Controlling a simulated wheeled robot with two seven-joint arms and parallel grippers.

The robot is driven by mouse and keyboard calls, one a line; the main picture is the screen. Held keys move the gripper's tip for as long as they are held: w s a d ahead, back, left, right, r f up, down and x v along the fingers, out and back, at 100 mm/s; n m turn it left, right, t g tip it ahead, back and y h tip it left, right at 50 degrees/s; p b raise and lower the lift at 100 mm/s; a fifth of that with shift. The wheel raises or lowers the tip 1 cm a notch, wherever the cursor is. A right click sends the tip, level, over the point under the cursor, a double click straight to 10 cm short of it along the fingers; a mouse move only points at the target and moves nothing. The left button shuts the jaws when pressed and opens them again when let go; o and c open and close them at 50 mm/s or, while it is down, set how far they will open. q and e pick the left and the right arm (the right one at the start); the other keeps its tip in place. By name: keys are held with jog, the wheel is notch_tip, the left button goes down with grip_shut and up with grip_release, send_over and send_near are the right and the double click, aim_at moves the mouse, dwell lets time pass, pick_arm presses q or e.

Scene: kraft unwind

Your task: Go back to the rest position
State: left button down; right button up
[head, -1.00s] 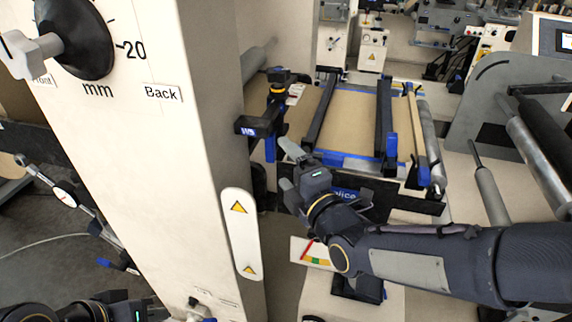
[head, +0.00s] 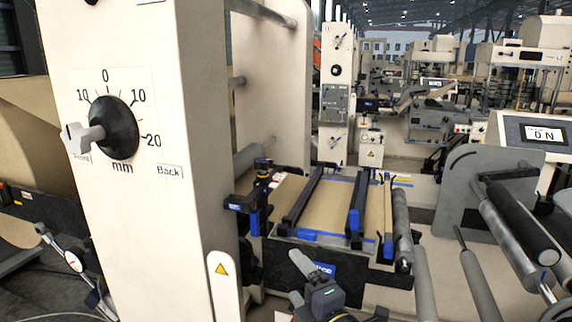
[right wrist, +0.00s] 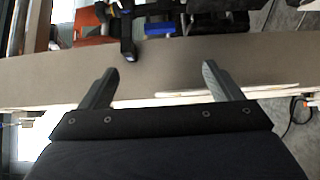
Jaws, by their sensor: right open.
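My right gripper (head: 300,280) shows at the bottom middle of the head view, in front of the splice table (head: 330,208). In the right wrist view its two fingers (right wrist: 160,82) stand wide apart with nothing between them. Beyond the fingers is a plain brown-grey band (right wrist: 180,66) with a pale edge. Most of my right arm is below the head view. My left gripper does not show in the head view.
A cream machine column (head: 190,220) with a black dial knob (head: 115,128) stands at the left. Metal rollers (head: 512,236) and a panel with a screen (head: 541,134) are at the right. More machines stand behind.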

jog(key=s+d+f+m+g+h, duration=0.1)
jog(key=s+d+f+m+g, duration=0.15)
jog(key=d+m, duration=0.35)
jog(key=s+d+f+m+g+h, duration=0.2)
jog(key=s+d+f+m, duration=0.1)
jog(key=d+m, duration=0.35)
jog(key=s+d+f+m+g, duration=0.2)
jog(key=s+m, duration=0.4)
jog(key=s, duration=0.3)
jog(key=s+d+f+m+g+h, duration=0.1)
jog(key=s+d+f+m+g, duration=0.2)
jog(key=s+m, duration=0.3)
jog(key=s+g, duration=0.1)
jog(key=s, duration=0.1)
jog(key=shift+s+d+m, duration=0.25)
jog(key=shift+s+m, duration=0.1)
jog(key=shift+s, duration=0.05)
